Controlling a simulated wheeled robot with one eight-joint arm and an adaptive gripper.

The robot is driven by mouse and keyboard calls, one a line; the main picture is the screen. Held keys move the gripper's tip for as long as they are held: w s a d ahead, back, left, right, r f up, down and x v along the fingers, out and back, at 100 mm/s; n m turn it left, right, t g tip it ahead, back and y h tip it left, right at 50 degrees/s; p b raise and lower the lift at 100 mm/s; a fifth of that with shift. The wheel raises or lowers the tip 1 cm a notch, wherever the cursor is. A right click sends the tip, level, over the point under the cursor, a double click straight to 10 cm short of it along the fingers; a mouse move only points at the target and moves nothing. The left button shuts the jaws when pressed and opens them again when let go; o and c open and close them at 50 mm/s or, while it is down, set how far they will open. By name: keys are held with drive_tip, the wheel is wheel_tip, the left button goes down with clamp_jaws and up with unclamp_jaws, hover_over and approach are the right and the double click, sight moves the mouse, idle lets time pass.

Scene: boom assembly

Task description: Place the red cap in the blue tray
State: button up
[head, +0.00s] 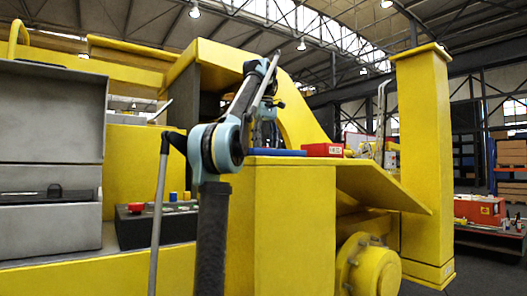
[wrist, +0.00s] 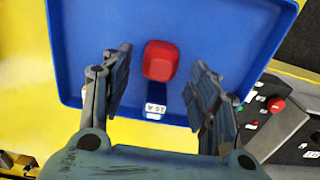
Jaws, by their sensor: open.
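In the wrist view the blue tray (wrist: 230,30) fills most of the picture, with a white label on it. The red cap (wrist: 160,60) shows against the tray's floor, inside its rim. My gripper (wrist: 162,57) is over the tray with its fingers spread, one on each side of the cap. Gaps show between the cap and both fingers. Whether the cap rests fully on the tray floor is hard to tell from above. In the head view only the tray's thin blue edge (head: 275,153) shows on the yellow ledge; the cap is hidden there.
A red box (head: 322,150) stands right of the tray. A dark control box (head: 155,225) with coloured knobs sits lower left, beside a grey open case (head: 50,190). A yellow post (head: 422,160) rises at right. Yellow machine structure surrounds the arm.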

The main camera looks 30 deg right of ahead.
drive_tip(key=shift+r, duration=2.25)
